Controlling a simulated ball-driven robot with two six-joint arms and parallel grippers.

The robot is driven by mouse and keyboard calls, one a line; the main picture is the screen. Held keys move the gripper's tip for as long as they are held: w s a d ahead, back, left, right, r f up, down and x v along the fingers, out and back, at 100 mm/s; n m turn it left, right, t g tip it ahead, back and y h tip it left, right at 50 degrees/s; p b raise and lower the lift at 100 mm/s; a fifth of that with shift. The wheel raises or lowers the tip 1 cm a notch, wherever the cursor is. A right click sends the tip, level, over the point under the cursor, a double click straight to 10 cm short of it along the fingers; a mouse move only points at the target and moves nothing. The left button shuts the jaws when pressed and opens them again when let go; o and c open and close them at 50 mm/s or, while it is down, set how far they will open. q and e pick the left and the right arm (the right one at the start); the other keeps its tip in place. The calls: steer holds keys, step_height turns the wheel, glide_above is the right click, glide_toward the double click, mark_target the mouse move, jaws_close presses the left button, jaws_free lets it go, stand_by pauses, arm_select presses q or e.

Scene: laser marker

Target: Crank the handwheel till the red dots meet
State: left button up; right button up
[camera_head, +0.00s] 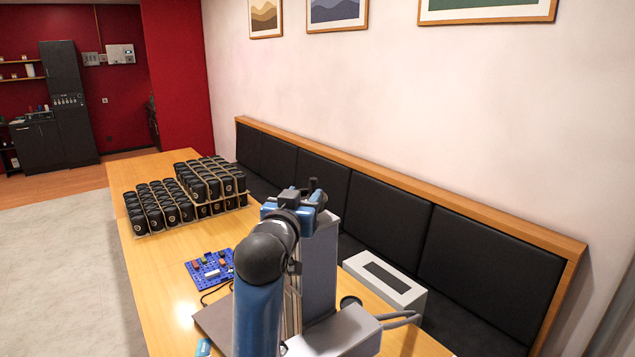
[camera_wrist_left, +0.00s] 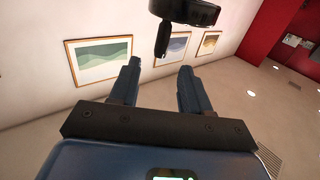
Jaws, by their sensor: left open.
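The laser marker's grey column (camera_head: 318,262) stands on the table, with its grey base plate (camera_head: 212,318) partly hidden behind my left arm. In the left wrist view a black handwheel (camera_wrist_left: 186,11) with a crank handle (camera_wrist_left: 162,40) is at the top edge, cut off by the frame. My left gripper (camera_head: 300,198) is at the top of the column. In the left wrist view its two blue fingers (camera_wrist_left: 159,66) are apart and empty. The handle shows just past the fingertips, between them, apart from both. No red dots are visible. My right gripper is out of view.
Several black cylinders (camera_head: 160,205) stand in trays at the table's far end. A blue board (camera_head: 212,270) with a cable lies left of the column. A grey box with a dark slot (camera_head: 385,282) is to the right. A black padded bench (camera_head: 440,265) runs along the wall.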

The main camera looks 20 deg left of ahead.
mark_target(311, 186)
arm_select(q)
steer(key=w, duration=0.5)
steer(key=w+f+b, duration=0.1)
steer(key=w, duration=0.2)
steer(key=shift+w+a, duration=0.15)
steer(key=shift+a, duration=0.05)
steer(key=shift+w+r, duration=0.35)
steer(key=shift+w, duration=0.2)
steer(key=shift+w+f, duration=0.15)
steer(key=shift+w, duration=0.3)
steer(key=shift+s, duration=0.1)
jaws_close()
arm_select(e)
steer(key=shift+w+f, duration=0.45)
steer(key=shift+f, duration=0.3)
arm_select(q)
steer(key=shift+m+h, duration=0.3)
steer(key=shift+h, duration=0.2)
